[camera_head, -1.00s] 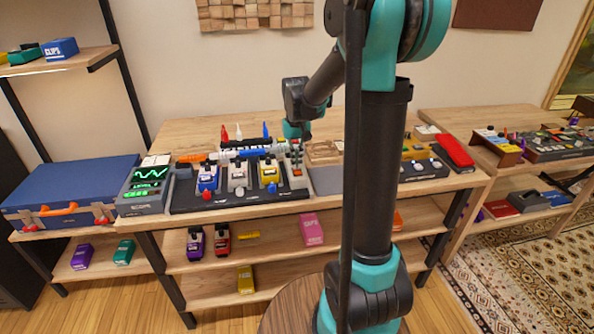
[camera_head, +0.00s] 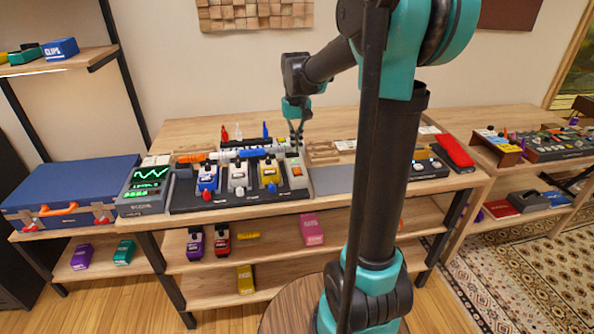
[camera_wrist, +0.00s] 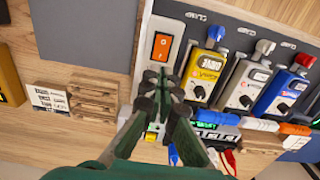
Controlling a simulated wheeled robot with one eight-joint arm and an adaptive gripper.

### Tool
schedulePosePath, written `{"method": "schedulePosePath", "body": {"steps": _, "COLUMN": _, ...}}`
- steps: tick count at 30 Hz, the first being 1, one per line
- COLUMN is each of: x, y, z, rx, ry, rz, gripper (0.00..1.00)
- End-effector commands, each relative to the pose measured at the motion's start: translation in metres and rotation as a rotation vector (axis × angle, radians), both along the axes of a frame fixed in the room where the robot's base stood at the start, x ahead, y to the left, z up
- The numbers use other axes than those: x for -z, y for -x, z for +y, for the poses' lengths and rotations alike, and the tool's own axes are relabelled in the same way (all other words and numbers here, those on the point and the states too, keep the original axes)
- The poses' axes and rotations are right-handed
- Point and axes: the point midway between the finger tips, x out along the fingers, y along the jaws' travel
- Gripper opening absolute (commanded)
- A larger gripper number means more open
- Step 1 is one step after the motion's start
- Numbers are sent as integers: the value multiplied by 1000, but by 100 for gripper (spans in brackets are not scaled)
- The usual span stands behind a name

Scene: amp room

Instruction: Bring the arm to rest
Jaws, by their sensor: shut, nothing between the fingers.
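My gripper (camera_head: 297,137) hangs from my raised arm, pointing down above the back right part of the pedal board (camera_head: 240,204). In the wrist view my gripper (camera_wrist: 161,78) has its fingertips together with nothing between them. They appear in front of the board's edge, close to an orange rocker switch (camera_wrist: 161,46). I cannot tell the exact height of the tips above the board.
The board carries a blue pedal (camera_head: 207,179), a grey pedal (camera_head: 238,178) and a yellow pedal (camera_head: 269,174). A blue case (camera_head: 70,185) lies at the left. A wooden rack (camera_wrist: 92,98) and a grey pad (camera_head: 333,179) lie right of the board in the head view.

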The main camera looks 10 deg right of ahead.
Motion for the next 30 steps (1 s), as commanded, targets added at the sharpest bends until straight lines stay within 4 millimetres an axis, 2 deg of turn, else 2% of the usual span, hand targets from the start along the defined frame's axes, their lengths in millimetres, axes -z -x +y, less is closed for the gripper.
{"method": "schedulePosePath", "body": {"steps": 10, "x": -1, "y": 1, "z": 0, "rx": 0, "ry": 0, "rz": -2, "gripper": 0}}
{"method": "schedulePosePath", "body": {"steps": 14, "x": 8, "y": 18, "z": -5, "rx": 1, "ry": -2, "rz": -28, "gripper": 0}}
{"method": "schedulePosePath", "body": {"steps": 17, "x": 24, "y": 46, "z": -12, "rx": 3, "ry": -6, "rz": -76, "gripper": 0}}
{"method": "schedulePosePath", "body": {"steps": 27, "x": 103, "y": 171, "z": -35, "rx": 3, "ry": -8, "rz": -285, "gripper": 0}}
{"method": "schedulePosePath", "body": {"steps": 30, "x": 120, "y": 196, "z": -38, "rx": 4, "ry": -6, "rz": -329, "gripper": 0}}
